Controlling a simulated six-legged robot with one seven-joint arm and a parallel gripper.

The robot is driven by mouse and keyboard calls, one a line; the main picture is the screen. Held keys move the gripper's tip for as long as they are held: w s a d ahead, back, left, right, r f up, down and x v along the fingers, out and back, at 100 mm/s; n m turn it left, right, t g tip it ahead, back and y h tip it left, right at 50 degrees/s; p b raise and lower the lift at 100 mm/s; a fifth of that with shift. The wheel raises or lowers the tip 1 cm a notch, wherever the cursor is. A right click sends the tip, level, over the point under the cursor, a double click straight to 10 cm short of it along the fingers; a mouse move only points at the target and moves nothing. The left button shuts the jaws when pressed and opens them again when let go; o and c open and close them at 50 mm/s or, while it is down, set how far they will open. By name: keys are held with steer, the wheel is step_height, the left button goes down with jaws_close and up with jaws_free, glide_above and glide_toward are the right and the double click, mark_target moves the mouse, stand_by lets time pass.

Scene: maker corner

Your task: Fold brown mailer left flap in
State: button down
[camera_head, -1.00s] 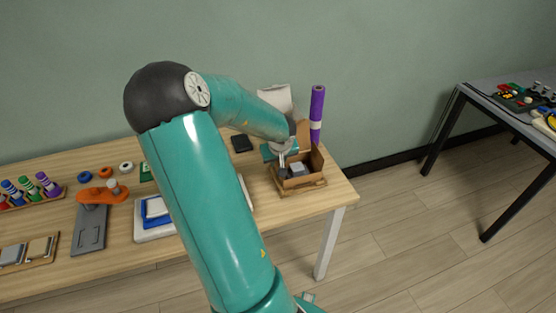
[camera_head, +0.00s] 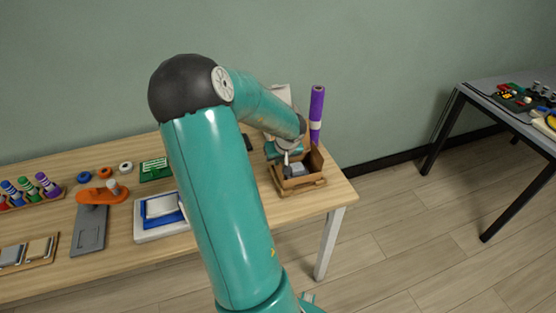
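The brown mailer (camera_head: 301,183) is an open cardboard box near the right end of the wooden table. A grey item (camera_head: 297,169) shows inside it. A raised brown flap (camera_head: 317,158) stands at its right side. My gripper (camera_head: 286,160) is at the mailer's left side, pointing down, small and partly hidden by my arm. I cannot tell whether its fingers are apart or whether they touch the left flap. The left flap itself is not clear to me.
A purple roll (camera_head: 317,105) stands upright behind the mailer. A white panel (camera_head: 279,95) is behind my arm. A blue and white stack (camera_head: 160,210), a green board (camera_head: 155,169) and an orange tool (camera_head: 101,192) lie left. A second table (camera_head: 490,105) is at the far right.

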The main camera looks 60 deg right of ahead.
steer(key=t+y, duration=0.1)
steer(key=s+d+t+y, duration=0.1)
steer(key=m+t, duration=0.1)
steer(key=shift+s+d+f+y, duration=0.2)
steer(key=shift+s+f+y, duration=0.05)
steer(key=shift+y, duration=0.15)
steer(key=shift+s+d+f+m+t+y, duration=0.15)
steer(key=shift+f+t+y, duration=0.05)
steer(key=shift+t+y, duration=0.4)
steer(key=shift+s+d+f+m+t+y, duration=0.15)
steer(key=shift+t+y, duration=0.25)
steer(key=shift+t, duration=0.3)
steer(key=c, duration=1.7)
jaws_free()
steer(key=v, duration=1.3)
steer(key=shift+s+d+r, duration=0.1)
steer(key=shift+s+r, duration=0.05)
steer(key=shift+s, duration=0.2)
